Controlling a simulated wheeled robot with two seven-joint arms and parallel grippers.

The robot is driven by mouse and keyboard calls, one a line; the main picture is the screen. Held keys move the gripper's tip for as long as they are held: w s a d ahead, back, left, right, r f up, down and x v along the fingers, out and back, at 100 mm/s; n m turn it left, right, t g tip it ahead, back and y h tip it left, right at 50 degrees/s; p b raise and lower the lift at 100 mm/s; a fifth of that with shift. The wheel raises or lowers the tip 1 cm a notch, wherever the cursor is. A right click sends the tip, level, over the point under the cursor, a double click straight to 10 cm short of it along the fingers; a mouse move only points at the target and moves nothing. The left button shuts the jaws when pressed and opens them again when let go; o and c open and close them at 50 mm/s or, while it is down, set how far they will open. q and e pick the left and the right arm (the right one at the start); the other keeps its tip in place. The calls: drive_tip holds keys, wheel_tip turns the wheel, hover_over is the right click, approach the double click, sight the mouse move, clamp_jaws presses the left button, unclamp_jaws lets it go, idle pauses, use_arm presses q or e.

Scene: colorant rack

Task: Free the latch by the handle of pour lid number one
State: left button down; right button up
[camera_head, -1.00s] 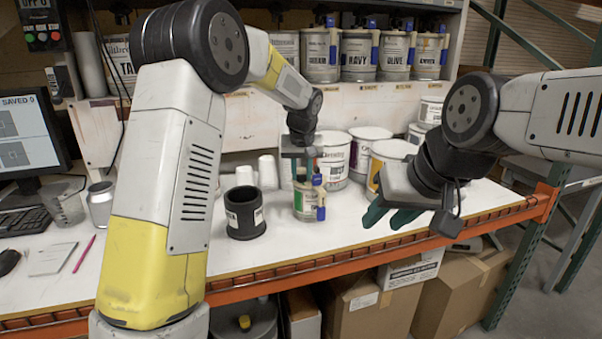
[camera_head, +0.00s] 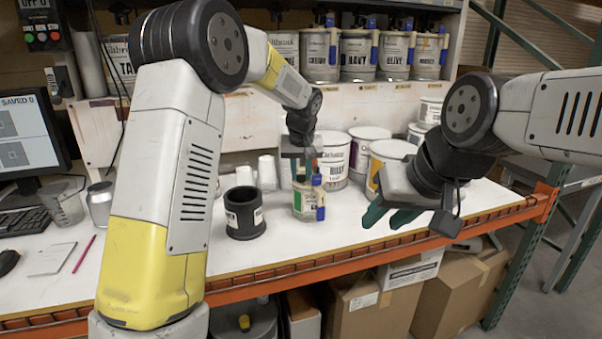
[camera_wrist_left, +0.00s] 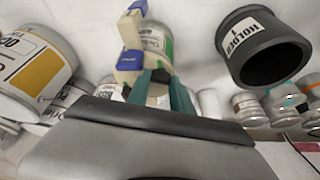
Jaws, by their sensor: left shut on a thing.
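A small can (camera_head: 305,207) with a green-edged label stands upright on the white bench, with a pour lid on top that has blue and beige parts. My left gripper (camera_head: 303,168) is above it, pointing down, shut on the pour lid's handle. In the left wrist view its green fingers (camera_wrist_left: 162,88) reach to the pour lid (camera_wrist_left: 131,50), whose blue and beige parts lie close beside them. My right gripper (camera_head: 388,217) is open and empty over the bench's front edge.
A black holder (camera_head: 245,222) stands just left of the can; it also shows in the wrist view (camera_wrist_left: 255,45). Paint tins (camera_head: 333,160) stand behind and to the right. White cups (camera_head: 267,172) are at the back. More lidded cans (camera_head: 358,58) line the shelf above.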

use_arm(q)
drive_tip(key=c, duration=1.1)
unclamp_jaws()
